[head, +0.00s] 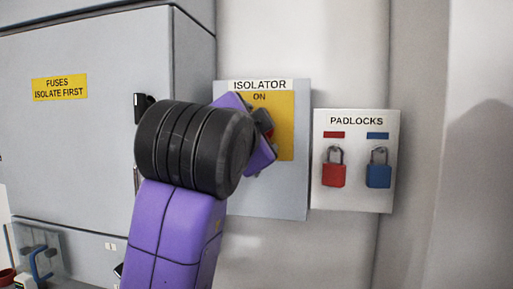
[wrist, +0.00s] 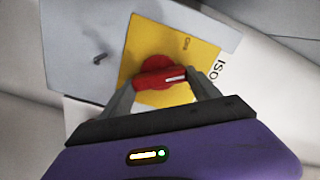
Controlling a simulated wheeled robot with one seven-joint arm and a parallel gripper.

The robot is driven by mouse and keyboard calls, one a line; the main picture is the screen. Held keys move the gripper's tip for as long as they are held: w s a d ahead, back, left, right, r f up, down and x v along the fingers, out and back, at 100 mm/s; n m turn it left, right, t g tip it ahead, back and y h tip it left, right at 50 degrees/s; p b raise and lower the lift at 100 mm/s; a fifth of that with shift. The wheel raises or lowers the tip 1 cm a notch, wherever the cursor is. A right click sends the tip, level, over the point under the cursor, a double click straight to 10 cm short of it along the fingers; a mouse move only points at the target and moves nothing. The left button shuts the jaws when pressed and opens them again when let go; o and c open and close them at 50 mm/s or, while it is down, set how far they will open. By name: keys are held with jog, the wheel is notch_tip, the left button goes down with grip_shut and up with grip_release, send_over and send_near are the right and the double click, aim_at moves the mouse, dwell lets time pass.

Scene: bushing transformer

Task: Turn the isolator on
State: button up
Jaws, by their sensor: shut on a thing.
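The isolator panel (head: 290,190) is grey with a yellow plate (head: 284,143) marked ON near its top. In the wrist view, a red rotary handle (wrist: 150,80) sits on a round red base on the yellow plate (wrist: 140,45). My gripper (wrist: 163,95) is shut on this handle, one finger on each side. The handle's white mark lies toward its right end in the picture, and the ON lettering is above and right of it. In the head view my purple and black wrist hides most of the handle.
A padlock board (head: 355,195) with a red padlock (head: 334,174) and a blue padlock (head: 378,175) hangs close right of the panel. A grey cabinet (head: 90,130) with a yellow fuses label (head: 59,88) stands left. A small grey peg (wrist: 100,59) protrudes from the panel.

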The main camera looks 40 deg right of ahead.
jog(key=shift+f+m+b, duration=0.2)
jog(key=shift+m+b, duration=2)
jog(key=shift+m, duration=1)
jog(key=o, duration=1.4)
jog(key=b+v, duration=0.1)
jog(key=v, duration=0.6)
jog(key=shift+s+a, duration=0.25)
jog(key=shift+a, duration=0.1)
